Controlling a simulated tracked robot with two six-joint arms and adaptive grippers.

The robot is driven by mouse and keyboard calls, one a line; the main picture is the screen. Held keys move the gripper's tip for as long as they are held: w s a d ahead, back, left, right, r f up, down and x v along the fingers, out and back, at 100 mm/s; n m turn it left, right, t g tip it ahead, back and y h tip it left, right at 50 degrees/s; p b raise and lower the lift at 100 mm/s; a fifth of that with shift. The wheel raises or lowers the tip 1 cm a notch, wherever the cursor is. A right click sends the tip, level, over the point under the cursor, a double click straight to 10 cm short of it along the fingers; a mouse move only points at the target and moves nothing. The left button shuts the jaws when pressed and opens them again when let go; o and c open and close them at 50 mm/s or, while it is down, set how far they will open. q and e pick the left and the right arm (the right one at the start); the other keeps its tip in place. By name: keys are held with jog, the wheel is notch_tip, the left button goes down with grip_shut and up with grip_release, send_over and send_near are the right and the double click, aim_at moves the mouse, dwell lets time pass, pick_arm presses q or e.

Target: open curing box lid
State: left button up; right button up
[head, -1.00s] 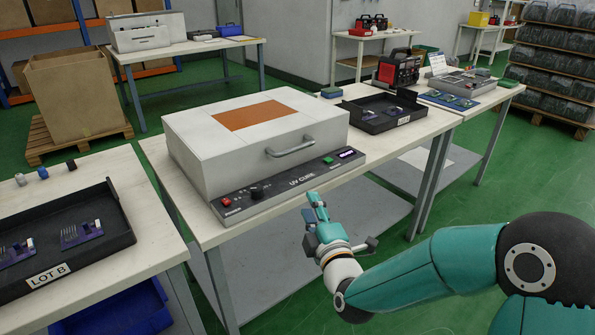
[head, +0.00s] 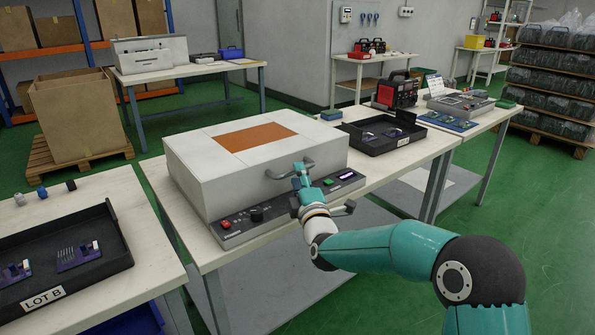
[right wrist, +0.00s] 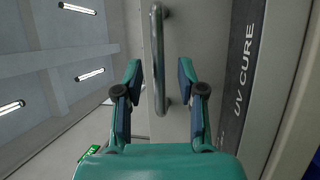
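The curing box (head: 225,190) is a light grey box with an orange panel on its lid (head: 250,137), and the lid is down. Its metal bar handle (head: 275,174) is on the front face, partly hidden by my right gripper (head: 299,175). In the right wrist view the handle (right wrist: 158,60) runs between the two spread fingers of the right gripper (right wrist: 160,85), with gaps on both sides. The fingers are open and do not touch the handle. My left gripper is in neither current view.
The UV CURE control panel (head: 240,222) with a red button and knob lies below the handle. A black tray (head: 380,140) stands right of the box. The LOT B tray (head: 60,255) is on the near left table.

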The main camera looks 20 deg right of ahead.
jog(key=shift+w+d+r, duration=0.1)
jog(key=shift+w+r, duration=0.1)
jog(key=shift+w, duration=1.15)
grip_shut()
